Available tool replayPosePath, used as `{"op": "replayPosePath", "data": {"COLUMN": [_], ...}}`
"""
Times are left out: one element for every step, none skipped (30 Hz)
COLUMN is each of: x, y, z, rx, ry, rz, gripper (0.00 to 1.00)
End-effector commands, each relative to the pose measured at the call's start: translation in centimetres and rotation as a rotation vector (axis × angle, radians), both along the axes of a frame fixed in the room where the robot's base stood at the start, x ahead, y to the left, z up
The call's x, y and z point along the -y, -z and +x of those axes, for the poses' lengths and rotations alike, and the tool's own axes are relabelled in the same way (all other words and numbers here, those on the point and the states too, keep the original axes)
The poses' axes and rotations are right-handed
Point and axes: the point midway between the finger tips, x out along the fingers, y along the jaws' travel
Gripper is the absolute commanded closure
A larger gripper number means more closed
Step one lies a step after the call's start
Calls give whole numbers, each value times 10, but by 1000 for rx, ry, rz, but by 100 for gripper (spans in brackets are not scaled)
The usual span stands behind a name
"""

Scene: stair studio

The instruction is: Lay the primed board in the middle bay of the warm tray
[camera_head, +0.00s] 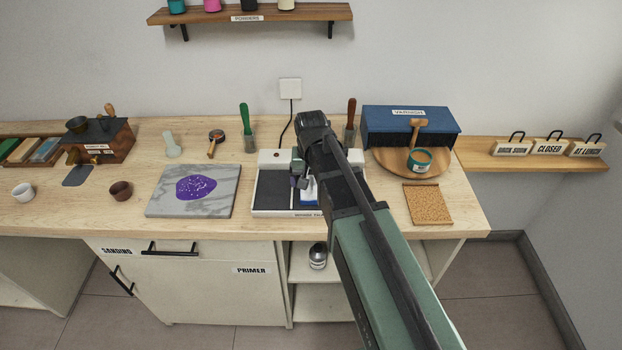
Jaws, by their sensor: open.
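The warm tray (262,208) is a pale, low tray with dark bays, near the front edge of the bench. My gripper (300,183) is open over its middle, and my arm reaches in from the lower right. A small white and blue piece (309,194), perhaps the primed board, shows at the middle bay right beside my fingers. Whether it rests on the tray floor or touches a finger I cannot tell. My wrist and arm hide part of the tray's right side.
A marble slab (163,203) with a purple puddle lies left of the tray. A cork mat (428,204), a round wooden board (382,158) with a teal tin (420,160), and a blue box (411,126) stand to the right.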

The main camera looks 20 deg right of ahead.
Motion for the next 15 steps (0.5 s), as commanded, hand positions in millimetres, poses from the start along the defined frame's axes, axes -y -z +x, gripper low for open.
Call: {"op": "replayPosePath", "data": {"x": [0, 0, 0, 0, 0, 0, 0, 0, 0, 0, 0, 0, 0, 0, 0], "y": [-19, -26, -37, -45, -54, -65, -73, -81, -91, -97, -103, -108, -111, -113, -114], "z": [0, 0, 0, 0, 0, 0, 0, 0, 0, 0, 0, 0, 0, 0, 0], "rx": [0, 0, 0, 0, 0, 0, 0, 0, 0, 0, 0, 0, 0, 0, 0], "ry": [0, 0, 0, 0, 0, 0, 0, 0, 0, 0, 0, 0, 0, 0, 0], "rz": [0, 0, 0, 0, 0, 0, 0, 0, 0, 0, 0, 0, 0, 0, 0], "gripper": [14, 14, 14, 14, 14, 14, 14, 14, 14, 14, 14, 14, 14, 14, 14]}}
